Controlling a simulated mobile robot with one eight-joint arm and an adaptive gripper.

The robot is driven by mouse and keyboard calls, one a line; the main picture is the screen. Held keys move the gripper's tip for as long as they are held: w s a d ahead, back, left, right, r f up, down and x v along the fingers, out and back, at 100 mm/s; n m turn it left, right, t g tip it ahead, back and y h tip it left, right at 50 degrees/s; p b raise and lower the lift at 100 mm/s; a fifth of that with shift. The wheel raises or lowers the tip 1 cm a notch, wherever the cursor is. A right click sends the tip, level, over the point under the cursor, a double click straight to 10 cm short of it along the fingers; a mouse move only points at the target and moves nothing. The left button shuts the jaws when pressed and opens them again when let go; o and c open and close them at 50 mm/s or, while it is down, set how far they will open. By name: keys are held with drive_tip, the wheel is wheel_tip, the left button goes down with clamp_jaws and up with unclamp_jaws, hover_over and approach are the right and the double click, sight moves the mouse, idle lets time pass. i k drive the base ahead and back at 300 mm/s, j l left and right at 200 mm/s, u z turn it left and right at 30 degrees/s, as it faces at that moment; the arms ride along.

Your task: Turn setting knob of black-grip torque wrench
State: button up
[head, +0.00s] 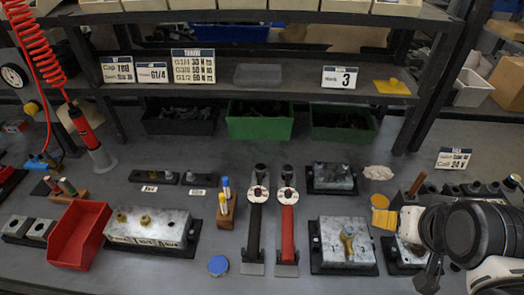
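The black-grip torque wrench (255,228) lies on the grey bench in the middle of the head view, with its grip toward me. It has a round white dial (258,193) and a dark round part above the dial. A grey block sits at its near end. I cannot tell which part is the setting knob. A similar red-grip wrench (288,228) lies just to its right, apart from it. My gripper (428,276) is at the lower right, well away from both wrenches. It is partly hidden by my arm and its fingers do not show clearly.
A metal valve block (346,241) with a brass fitting stands right of the wrenches. A pen holder (227,208) stands close on the left, with a blue cap (218,265) nearer me. A long valve block (150,228) and a red bin (78,234) are farther left.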

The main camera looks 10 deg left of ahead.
sight(258, 192)
drive_tip(key=u, duration=1.15)
